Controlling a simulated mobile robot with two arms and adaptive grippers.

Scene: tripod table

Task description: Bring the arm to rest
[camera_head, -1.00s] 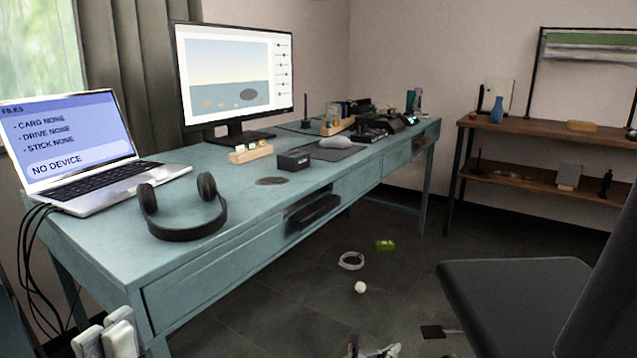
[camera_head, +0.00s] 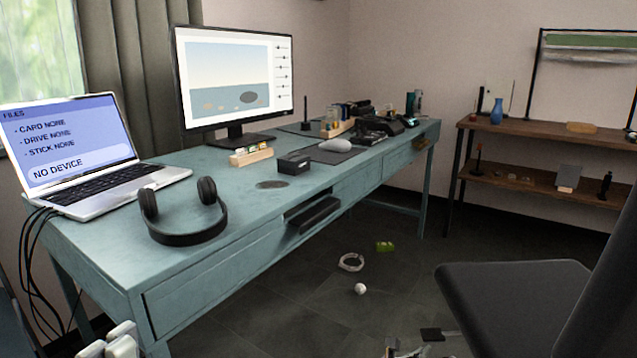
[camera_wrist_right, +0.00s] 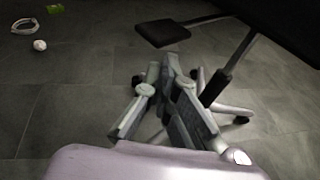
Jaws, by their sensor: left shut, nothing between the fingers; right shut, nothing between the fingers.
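My left gripper (camera_head: 110,343) shows at the bottom left of the head view as light grey finger parts, partly cut off by the frame edge. It is shut and empty, in front of the desk's near left leg. My right gripper (camera_wrist_right: 170,78) shows in the wrist view with its fingers drawn together, shut and empty, above the dark tiled floor. In the head view, a small part of it (camera_head: 405,351) shows at the bottom edge, left of the chair.
A blue desk (camera_head: 210,285) carries a laptop (camera_head: 85,180), headphones (camera_head: 185,238) and a monitor (camera_head: 235,80). A dark office chair (camera_head: 510,300) stands at the right. A white ball (camera_head: 360,289), pale ring (camera_head: 351,262) and green item (camera_head: 384,246) lie on open floor.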

